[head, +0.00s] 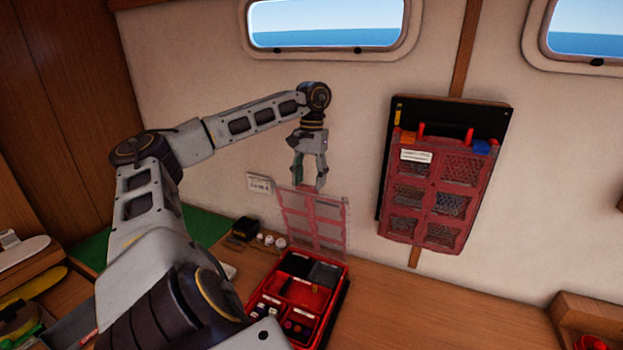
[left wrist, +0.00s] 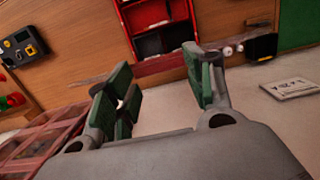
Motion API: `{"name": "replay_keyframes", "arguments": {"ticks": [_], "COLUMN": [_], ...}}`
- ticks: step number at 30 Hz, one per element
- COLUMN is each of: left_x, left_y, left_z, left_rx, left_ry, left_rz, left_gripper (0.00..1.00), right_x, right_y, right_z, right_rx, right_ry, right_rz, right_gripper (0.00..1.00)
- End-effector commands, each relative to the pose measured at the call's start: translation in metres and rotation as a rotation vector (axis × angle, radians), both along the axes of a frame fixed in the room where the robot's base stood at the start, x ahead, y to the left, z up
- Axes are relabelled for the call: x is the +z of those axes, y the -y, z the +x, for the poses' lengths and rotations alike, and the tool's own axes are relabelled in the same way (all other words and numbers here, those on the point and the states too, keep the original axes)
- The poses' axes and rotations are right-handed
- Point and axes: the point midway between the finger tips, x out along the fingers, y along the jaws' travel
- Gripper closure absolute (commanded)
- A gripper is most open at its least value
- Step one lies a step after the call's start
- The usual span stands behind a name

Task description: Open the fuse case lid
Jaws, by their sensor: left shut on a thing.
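The fuse case (head: 345,262) is a red box with compartments on the wooden counter, and it also shows in the left wrist view (left wrist: 128,50). Its clear lid (head: 315,225) with a red frame stands about upright at the back edge of the case, so the inside is uncovered. My left gripper (head: 308,186) is at the lid's top edge, shut on it. In the left wrist view its green-padded fingers (left wrist: 165,90) stand apart, with the lid seen nearly edge-on as a thin strip beyond them. My right gripper is in neither view.
A dark wall board (head: 495,119) holding a red-framed pouch panel (head: 440,190) hangs to the right of the lid. A small label (head: 259,184) is on the wall. A black box (head: 245,229) and white round pieces (head: 270,240) stand behind the case.

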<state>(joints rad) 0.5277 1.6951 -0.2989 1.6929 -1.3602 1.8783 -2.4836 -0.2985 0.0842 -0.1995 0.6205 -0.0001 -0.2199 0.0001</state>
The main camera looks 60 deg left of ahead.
Motion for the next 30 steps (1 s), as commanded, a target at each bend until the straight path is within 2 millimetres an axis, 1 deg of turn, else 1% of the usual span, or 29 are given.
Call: {"name": "replay_keyframes", "arguments": {"ticks": [1,11,12,17,24,30], "left_x": [-0.0144,-0.0149,-0.0149,-0.0145,-0.0116,-0.0098], "left_y": [0.0021,0.0022,0.0024,0.0024,0.002,0.0016], "left_z": [0.0013,0.0011,0.0011,0.0012,0.0008,0.0006], "left_rx": [-0.004,-0.006,-0.006,-0.006,-0.005,-0.004], "left_ry": [-0.017,-0.019,-0.019,-0.018,-0.016,-0.014], "left_rz": [-0.01,-0.011,-0.011,-0.012,-0.01,-0.009], "left_gripper": [0.9,0.9,0.46,0.26,0.25,0.25], "right_x": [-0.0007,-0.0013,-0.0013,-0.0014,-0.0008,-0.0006], "right_y": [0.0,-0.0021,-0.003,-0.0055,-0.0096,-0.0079], "right_z": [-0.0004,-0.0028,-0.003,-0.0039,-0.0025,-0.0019], "right_rx": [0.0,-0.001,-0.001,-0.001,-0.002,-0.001], "right_ry": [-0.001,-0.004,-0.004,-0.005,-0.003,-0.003], "right_rz": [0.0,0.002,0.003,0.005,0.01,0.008], "right_gripper": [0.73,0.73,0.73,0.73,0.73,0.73]}}
